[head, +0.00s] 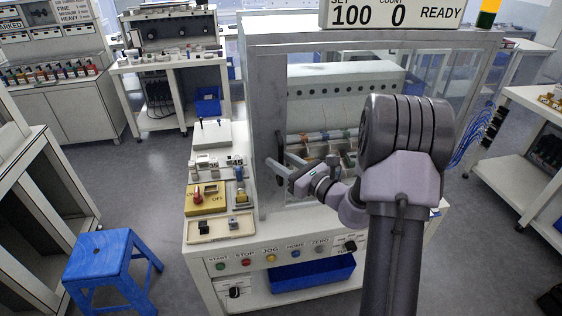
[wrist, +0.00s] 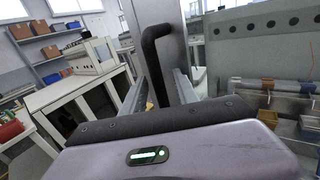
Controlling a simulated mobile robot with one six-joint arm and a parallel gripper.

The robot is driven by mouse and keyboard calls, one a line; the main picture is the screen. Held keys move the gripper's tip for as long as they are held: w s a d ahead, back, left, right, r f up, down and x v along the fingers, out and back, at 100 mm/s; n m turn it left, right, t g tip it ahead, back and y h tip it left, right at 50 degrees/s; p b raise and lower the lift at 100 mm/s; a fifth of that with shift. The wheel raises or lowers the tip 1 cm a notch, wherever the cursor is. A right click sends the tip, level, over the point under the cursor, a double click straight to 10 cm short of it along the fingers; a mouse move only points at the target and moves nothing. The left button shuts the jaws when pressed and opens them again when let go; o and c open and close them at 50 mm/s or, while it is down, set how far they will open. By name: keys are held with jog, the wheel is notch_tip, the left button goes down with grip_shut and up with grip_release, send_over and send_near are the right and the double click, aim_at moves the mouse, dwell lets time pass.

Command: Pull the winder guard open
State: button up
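The winder guard is a clear panel in a grey metal frame (head: 268,110) on the front of the winder. In the wrist view its upright post (wrist: 169,30) carries a black bar handle (wrist: 150,55). My gripper (head: 276,160) is in front of the guard's left post in the head view. In the wrist view my gripper (wrist: 164,85) is open, with one finger on each side of the handle's lower part. Gaps show between fingers and handle, and I see no contact. The handle's lower end is hidden behind my gripper body.
A control ledge with a yellow switch box (head: 206,200) lies left of the guard. Push buttons (head: 270,258) line the front below, above a blue bin (head: 312,273). A blue stool (head: 110,262) stands on the floor at left. Bare floor lies between stool and winder.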

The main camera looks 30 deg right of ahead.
grip_shut()
dwell(1.3)
